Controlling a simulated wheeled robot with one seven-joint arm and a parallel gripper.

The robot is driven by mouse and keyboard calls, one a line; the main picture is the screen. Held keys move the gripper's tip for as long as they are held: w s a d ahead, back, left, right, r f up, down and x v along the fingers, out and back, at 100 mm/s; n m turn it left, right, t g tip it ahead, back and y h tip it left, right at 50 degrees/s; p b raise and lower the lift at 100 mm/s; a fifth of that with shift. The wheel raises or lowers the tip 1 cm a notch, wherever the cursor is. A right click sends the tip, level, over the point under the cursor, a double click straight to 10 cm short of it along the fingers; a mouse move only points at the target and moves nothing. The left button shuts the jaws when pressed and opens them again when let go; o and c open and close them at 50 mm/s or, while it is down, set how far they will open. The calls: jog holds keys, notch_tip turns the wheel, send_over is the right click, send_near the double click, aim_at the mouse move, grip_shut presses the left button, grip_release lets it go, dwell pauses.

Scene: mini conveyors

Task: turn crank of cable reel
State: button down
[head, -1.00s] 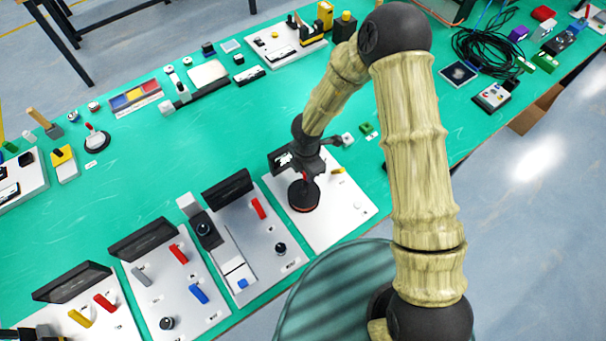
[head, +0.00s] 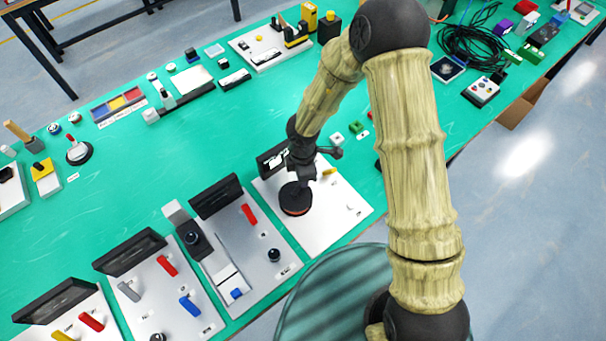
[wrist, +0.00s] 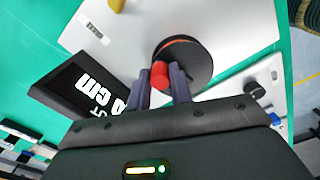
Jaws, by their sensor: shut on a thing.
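The cable reel (head: 296,200) is a black disc with an orange-red layer, standing on a white panel (head: 330,240) near the table's front edge. In the wrist view the reel (wrist: 200,62) shows from above, with a red crank knob (wrist: 159,72) at its edge. My gripper (wrist: 162,88) has its two fingers on either side of the red knob and is shut on it. In the head view my gripper (head: 300,172) is directly over the reel and hides the knob. A black display (wrist: 85,88) with white characters stands beside the reel.
A panel with a red lever (head: 249,214) and a black knob stands left of the reel panel. A yellow part (head: 329,171) sits on the reel panel's far side.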

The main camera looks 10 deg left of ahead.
jog(key=c, duration=1.3)
grip_release()
jog(key=shift+o, duration=0.2)
jog(key=shift+r, duration=0.1)
notch_tip(320, 180, up, 17)
jog(key=shift+p, duration=0.35)
jog(key=shift+r, duration=0.1)
